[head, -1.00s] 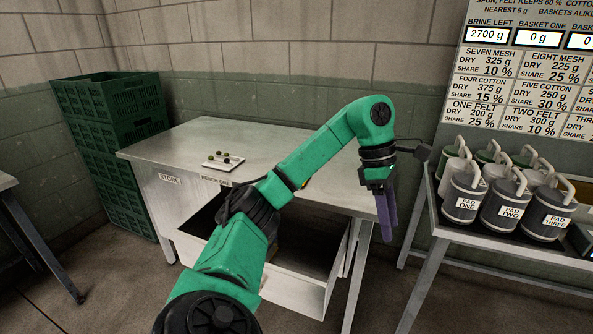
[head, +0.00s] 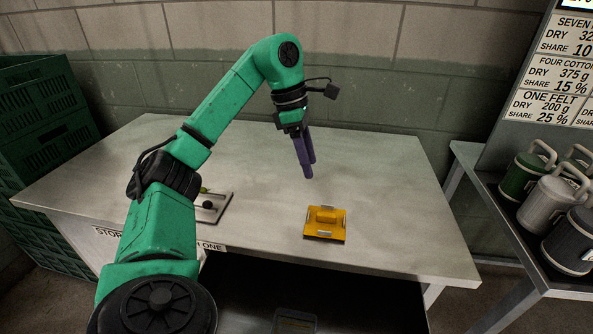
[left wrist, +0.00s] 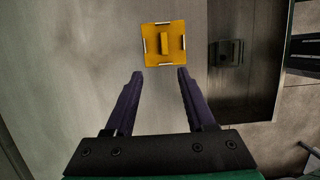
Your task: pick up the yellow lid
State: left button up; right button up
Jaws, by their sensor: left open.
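The yellow lid (head: 325,224) lies flat on the light bench top. It is a square plate with a raised bar handle in its middle and pale clips at its edges. It also shows in the left wrist view (left wrist: 164,55), beyond the fingertips. My left gripper (head: 307,174) points down above the bench, behind and a little left of the lid. Its two purple fingers (left wrist: 160,72) are apart with nothing between them. My right gripper is in neither view.
An open drawer (head: 330,285) is below the front edge. Grey and green canisters (head: 550,200) stand on a table at right. Green crates (head: 40,150) are stacked at left.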

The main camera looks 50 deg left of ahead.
aim_at(326, 214)
pick_arm(q)
jog(key=d+f+b, duration=0.1)
jog(key=f, duration=0.1)
jog(key=d+f+b, duration=0.1)
jog(key=f, duration=0.1)
jog(key=d+f+b, duration=0.1)
jog(key=d+f, duration=0.1)
jog(key=shift+w, duration=0.3)
jog(key=f, duration=0.2)
jog(key=shift+w+a+f, duration=0.25)
jog(key=shift+w+f, duration=0.1)
jog(key=shift+w, duration=0.05)
jog(key=b+x, duration=0.1)
jog(key=x, duration=0.3)
jog(key=shift+s+f, duration=0.1)
jog(key=shift+s, duration=0.05)
jog(key=shift+d+f, duration=0.15)
jog(key=shift+f, duration=0.15)
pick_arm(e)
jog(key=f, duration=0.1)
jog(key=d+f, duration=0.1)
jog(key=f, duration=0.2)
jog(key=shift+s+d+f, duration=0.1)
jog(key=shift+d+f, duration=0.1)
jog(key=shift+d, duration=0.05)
pick_arm(q)
grip_shut()
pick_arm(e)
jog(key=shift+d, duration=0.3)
